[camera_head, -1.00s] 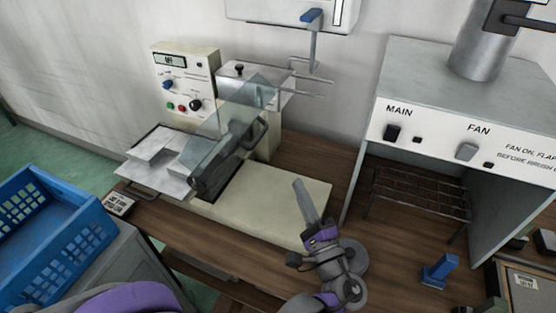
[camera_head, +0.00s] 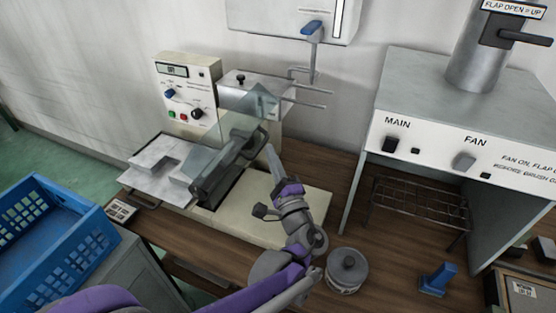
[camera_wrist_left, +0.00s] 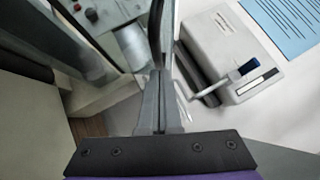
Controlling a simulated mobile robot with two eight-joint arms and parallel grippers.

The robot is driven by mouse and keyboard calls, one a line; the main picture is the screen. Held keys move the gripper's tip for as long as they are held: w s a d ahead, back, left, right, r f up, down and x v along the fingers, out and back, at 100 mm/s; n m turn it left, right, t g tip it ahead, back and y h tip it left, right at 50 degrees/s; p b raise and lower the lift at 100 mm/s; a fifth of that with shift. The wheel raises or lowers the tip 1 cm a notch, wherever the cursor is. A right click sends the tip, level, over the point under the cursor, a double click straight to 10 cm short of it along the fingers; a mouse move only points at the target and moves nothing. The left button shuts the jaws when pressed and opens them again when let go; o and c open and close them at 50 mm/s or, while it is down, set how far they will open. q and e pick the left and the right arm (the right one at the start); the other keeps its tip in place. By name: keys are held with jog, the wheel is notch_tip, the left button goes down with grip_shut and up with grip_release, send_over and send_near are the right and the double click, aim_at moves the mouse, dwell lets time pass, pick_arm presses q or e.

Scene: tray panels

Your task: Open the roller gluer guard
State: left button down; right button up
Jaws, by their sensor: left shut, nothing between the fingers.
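The roller gluer (camera_head: 287,212) stands on the wooden bench, a cream machine with a control panel. Its clear guard (camera_head: 236,128) slopes over the dark roller. A dark bar handle (camera_head: 254,145) is on the guard's right side. My left gripper (camera_head: 269,148) is shut and empty, its fingertips close beside the handle. In the left wrist view a dark bar, apparently the handle (camera_wrist_left: 157,35), lies just beyond the shut fingers (camera_wrist_left: 158,75). I cannot tell whether they touch. My right gripper is not in view.
A grey lidded pot (camera_head: 347,268) stands right of my left arm. A fume hood (camera_head: 398,85) with a wire rack (camera_head: 420,205) is at the right. A blue crate (camera_head: 45,235) is at the left. A wall unit (camera_head: 285,18) with a blue-tipped lever hangs above.

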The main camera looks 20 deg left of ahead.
aim_at(240, 138)
pick_arm(q)
jog(key=a+r+p, duration=0.1)
jog(key=r+n+g+p, duration=0.1)
jog(key=p, duration=0.1)
jog(key=shift+w+a+r, duration=0.15)
jog(key=shift+a+r, duration=0.15)
jog(key=shift+a, duration=0.05)
jog(key=shift+d, duration=0.1)
dwell(0.3)
